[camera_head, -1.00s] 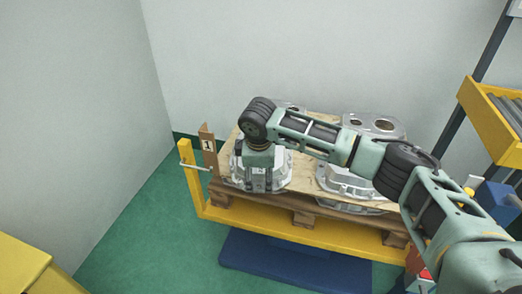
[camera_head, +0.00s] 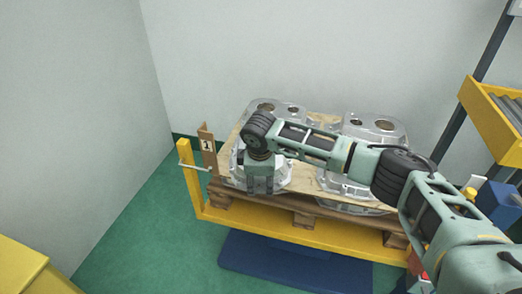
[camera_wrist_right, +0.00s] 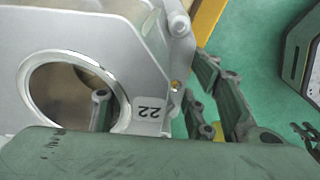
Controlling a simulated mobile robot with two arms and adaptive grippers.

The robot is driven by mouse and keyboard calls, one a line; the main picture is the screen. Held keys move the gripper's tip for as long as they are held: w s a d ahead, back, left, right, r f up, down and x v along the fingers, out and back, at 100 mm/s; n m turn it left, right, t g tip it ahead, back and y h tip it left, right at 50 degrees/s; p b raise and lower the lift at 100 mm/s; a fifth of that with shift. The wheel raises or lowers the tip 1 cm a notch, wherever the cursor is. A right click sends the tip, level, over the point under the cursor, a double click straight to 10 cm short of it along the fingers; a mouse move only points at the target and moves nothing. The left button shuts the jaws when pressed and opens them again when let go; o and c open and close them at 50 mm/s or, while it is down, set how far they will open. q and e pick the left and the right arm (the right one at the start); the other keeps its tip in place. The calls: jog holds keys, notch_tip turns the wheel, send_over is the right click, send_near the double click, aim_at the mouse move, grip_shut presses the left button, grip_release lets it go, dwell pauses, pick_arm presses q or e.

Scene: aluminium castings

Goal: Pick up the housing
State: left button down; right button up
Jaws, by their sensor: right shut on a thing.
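Silver-grey cast housings stand on a wooden pallet. The front-left housing (camera_head: 237,176) is partly covered by my right gripper (camera_head: 264,183), which reaches down onto it from above. In the right wrist view this housing (camera_wrist_right: 60,25) shows a flat face, a round bored hole and a label reading 22. My right gripper (camera_wrist_right: 160,92) is shut on it there, with one finger in the hole and the other fingers beyond its outer edge. The housing still appears to sit on the pallet. My left gripper is not in view.
Another housing (camera_head: 262,106) stands behind, and more (camera_head: 375,128) stand to the right, partly behind my arm. A yellow rack (camera_head: 490,118) stands at right. Walls are close behind.

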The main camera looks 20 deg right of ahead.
grip_shut()
jog(key=shift+w+r, duration=0.15)
jog(key=shift+r, duration=0.05)
jog(key=shift+r, duration=0.1)
